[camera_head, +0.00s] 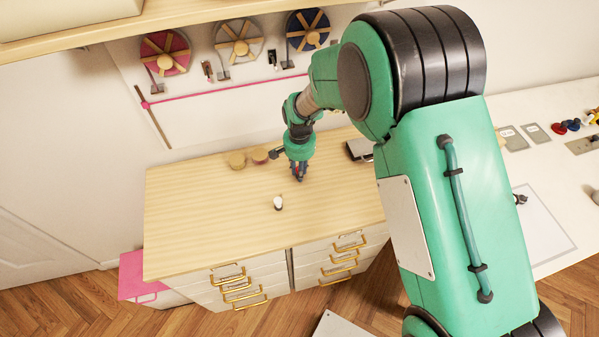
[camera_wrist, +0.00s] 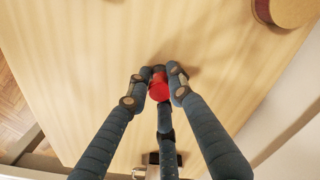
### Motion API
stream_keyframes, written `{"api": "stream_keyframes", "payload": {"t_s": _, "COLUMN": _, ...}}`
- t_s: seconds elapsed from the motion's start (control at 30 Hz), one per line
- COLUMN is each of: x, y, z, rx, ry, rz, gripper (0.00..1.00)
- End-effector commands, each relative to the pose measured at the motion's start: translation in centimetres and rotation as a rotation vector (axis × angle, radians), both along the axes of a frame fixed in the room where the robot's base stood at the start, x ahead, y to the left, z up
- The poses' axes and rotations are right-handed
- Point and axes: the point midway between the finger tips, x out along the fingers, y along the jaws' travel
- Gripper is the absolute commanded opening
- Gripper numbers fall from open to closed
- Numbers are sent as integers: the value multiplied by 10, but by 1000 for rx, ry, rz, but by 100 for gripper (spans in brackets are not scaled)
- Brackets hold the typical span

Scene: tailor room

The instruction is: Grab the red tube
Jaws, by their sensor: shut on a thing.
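The red tube (camera_wrist: 159,88) shows in the wrist view between the fingertips of my gripper (camera_wrist: 160,82). Its round red face is visible and the fingers hide its sides. My gripper is shut on it, with fingers around it from several sides. In the head view my gripper (camera_head: 299,172) is low over the right half of the wooden tabletop (camera_head: 210,220), and the tube is mostly hidden by the fingers there. I cannot tell whether the tube touches the tabletop.
A small white-topped item (camera_head: 278,203) stands on the tabletop in front of my gripper. A dark-edged case (camera_head: 359,149) lies to the right. The tabletop's front left is clear.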

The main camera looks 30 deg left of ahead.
Motion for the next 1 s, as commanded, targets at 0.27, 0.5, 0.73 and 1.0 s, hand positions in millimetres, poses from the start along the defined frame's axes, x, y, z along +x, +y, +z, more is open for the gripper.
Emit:
{"api": "stream_keyframes", "payload": {"t_s": 0.27, "x": 0, "y": 0, "z": 7, "rx": 1, "ry": -1, "rz": 0, "gripper": 0}}
{"api": "stream_keyframes", "payload": {"t_s": 0.5, "x": 1, "y": 1, "z": 35, "rx": 2, "ry": -2, "rz": 0, "gripper": 0}}
{"api": "stream_keyframes", "payload": {"t_s": 0.73, "x": -23, "y": -23, "z": 40, "rx": 0, "ry": 0, "rz": 0, "gripper": 0}}
{"api": "stream_keyframes", "payload": {"t_s": 1.0, "x": -59, "y": -59, "z": 44, "rx": 0, "ry": 0, "rz": 0, "gripper": 0}}
